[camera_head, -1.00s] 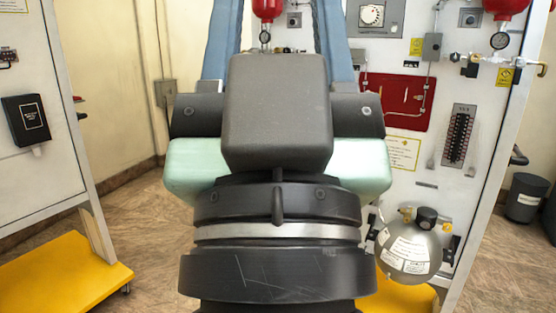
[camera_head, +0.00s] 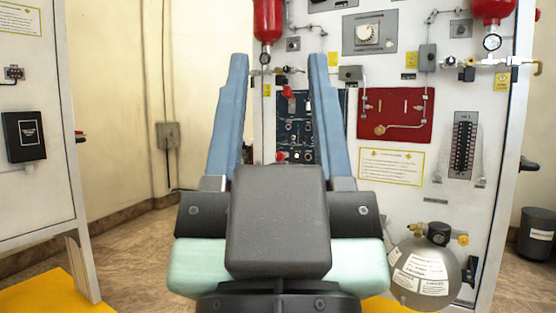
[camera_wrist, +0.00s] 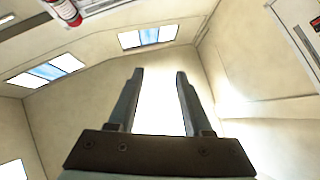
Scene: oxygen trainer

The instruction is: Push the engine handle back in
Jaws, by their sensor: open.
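My gripper (camera_head: 278,62) is open and empty, with its two blue fingers pointing up in the head view. It also shows in the wrist view (camera_wrist: 159,76), with only bare wall and glare between the fingers. Between and behind the fingers in the head view is a dark control panel (camera_head: 299,132) on the white trainer board. It carries small red knobs, an upper one (camera_head: 287,91) and a lower one (camera_head: 281,157). I cannot tell which part is the engine handle. My gripper hides part of the panel and appears apart from it.
The white trainer board (camera_head: 400,210) also carries a red plate (camera_head: 394,113), red cylinders (camera_head: 268,18) and a grey round tank (camera_head: 424,272) low at the right. Another white board (camera_head: 35,190) stands at the left. Bare floor (camera_head: 135,245) lies between the boards.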

